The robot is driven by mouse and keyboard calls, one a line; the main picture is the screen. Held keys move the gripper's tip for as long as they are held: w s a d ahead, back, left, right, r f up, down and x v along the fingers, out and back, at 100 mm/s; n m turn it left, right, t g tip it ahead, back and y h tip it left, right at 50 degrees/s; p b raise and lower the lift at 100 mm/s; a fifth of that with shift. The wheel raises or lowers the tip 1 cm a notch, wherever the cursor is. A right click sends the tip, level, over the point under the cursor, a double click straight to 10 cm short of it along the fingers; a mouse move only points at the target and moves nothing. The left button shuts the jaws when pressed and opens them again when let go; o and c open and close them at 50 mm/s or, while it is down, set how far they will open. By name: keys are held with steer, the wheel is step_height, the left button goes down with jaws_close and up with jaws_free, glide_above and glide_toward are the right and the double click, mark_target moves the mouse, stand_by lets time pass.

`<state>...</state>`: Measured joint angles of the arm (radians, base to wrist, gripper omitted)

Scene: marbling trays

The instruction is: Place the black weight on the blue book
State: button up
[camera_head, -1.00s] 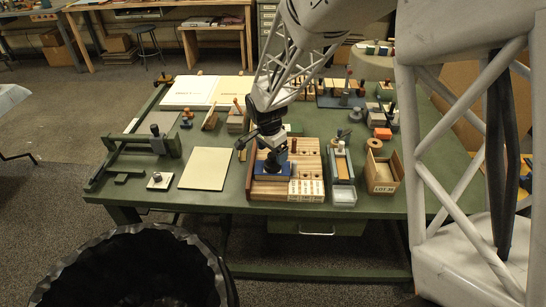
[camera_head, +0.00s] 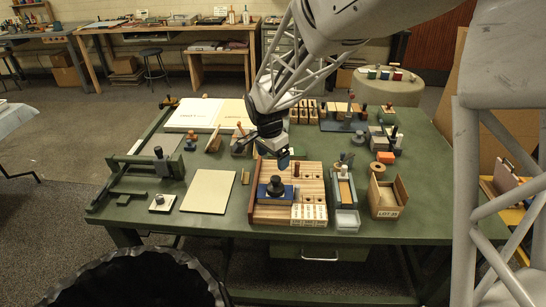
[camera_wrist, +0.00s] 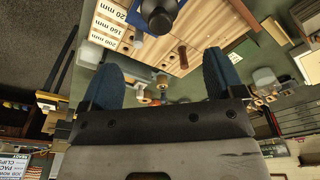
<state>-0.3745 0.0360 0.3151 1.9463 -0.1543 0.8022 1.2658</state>
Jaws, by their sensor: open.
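The black weight (camera_head: 276,184) is a dark round piece with a knob on top. It stands upright on the blue book (camera_head: 264,194), which lies flat on a striped wooden board (camera_head: 313,187). My gripper (camera_head: 283,161) is above and slightly behind the weight, apart from it. In the wrist view my gripper (camera_wrist: 162,75) has its two blue fingers spread wide with nothing held between them. The weight (camera_wrist: 158,14) shows at the top edge of that view, partly cut off, with the blue book (camera_wrist: 136,18) beneath it.
A cream sheet (camera_head: 208,191) and a green frame (camera_head: 150,172) lie left. Several tools and pegs stand behind.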

stand_by(0.5)
steer(key=s+d+r+n, duration=0.4)
steer(key=s+d+r, duration=0.8)
steer(key=s+d, duration=0.35)
steer(key=s+d+n, duration=0.2)
steer(key=s+d, duration=0.2)
steer(key=s, duration=0.5)
steer(key=s+d+r+n+t, duration=0.1)
steer(key=s+d, duration=0.3)
steer(key=s, duration=0.6)
steer(key=shift+n+t+y, duration=0.3)
steer(key=shift+n+y, duration=0.1)
steer(key=shift+n, duration=0.5)
steer(key=shift+s, duration=0.1)
